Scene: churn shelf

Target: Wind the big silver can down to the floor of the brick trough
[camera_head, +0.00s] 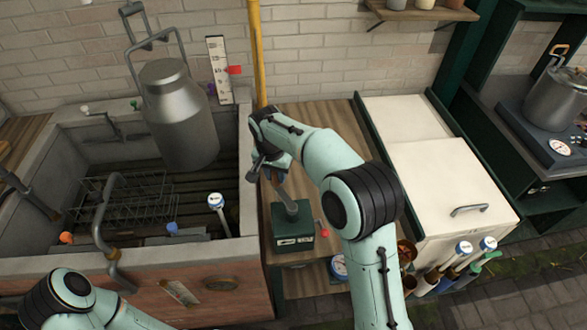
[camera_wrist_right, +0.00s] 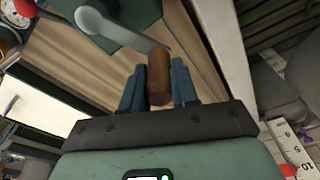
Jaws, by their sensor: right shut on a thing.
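A green winch box (camera_head: 293,228) with a grey crank stands on the wooden bench right of the trough. My right gripper (camera_head: 274,174) is at the crank's end. In the right wrist view, its blue fingers (camera_wrist_right: 158,88) are shut on the brown crank handle (camera_wrist_right: 158,75), one each side. My left arm shows at bottom left; its gripper is out of view.
A white scale with a red pointer (camera_head: 235,70) is on the wall behind. A yellow pipe (camera_head: 256,55) rises beside it. A wire rack (camera_head: 128,197) lies in the trough. A white chest (camera_head: 450,185) stands right of the bench.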

